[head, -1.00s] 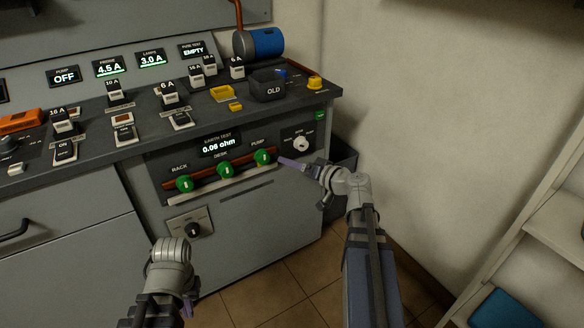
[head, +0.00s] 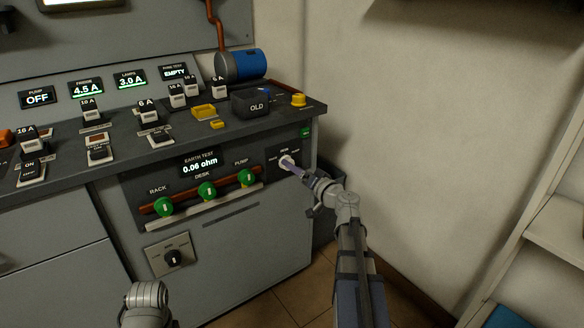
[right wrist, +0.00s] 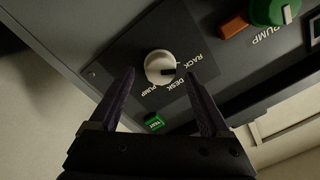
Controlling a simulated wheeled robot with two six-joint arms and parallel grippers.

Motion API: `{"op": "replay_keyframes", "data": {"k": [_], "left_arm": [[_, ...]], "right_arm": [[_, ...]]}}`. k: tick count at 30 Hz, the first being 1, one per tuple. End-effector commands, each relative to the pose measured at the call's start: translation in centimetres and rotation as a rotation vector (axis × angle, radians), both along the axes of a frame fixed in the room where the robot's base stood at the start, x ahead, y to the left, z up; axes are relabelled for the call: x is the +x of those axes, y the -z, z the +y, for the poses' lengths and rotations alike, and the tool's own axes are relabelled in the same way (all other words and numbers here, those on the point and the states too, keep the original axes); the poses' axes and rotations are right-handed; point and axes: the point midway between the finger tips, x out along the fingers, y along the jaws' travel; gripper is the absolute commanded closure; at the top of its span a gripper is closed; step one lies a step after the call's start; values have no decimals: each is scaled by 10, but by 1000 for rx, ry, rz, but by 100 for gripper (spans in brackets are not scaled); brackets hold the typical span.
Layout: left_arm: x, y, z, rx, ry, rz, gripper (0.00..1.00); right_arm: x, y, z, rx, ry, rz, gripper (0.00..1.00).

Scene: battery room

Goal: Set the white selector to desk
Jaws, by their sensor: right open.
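The white selector (head: 286,162) is a round knob on the dark earth-test panel, at the right end of the cabinet front. In the right wrist view the selector (right wrist: 158,66) lies between and just beyond the fingertips. The words RACK, DESK and PUMP are printed around it. Its dark mark faces the side with RACK and DESK; I cannot tell exactly which word it meets. My right gripper (head: 292,167) is open, with a finger on each side of the knob and no clear contact. Only a rounded part of my left arm shows at the bottom.
The earth-test display (head: 200,166) reads 0.06 ohm. Several green knobs, one labelled DESK (head: 206,190), sit left of the selector. A green TEST button (right wrist: 153,122) is close to the right gripper. A dark bin (head: 328,190) stands between cabinet and wall.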

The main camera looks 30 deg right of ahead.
Motion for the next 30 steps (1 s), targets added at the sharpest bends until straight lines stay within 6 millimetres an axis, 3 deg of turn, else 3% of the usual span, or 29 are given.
{"op": "replay_keyframes", "data": {"k": [6,15,30], "left_arm": [[0,0,0,0,0,0,100],[0,0,0,0,0,0,100],[0,0,0,0,0,0,100]], "right_arm": [[18,0,2,0,0,0,19],[19,0,2,0,0,0,19],[19,0,2,0,1,1,74]]}}
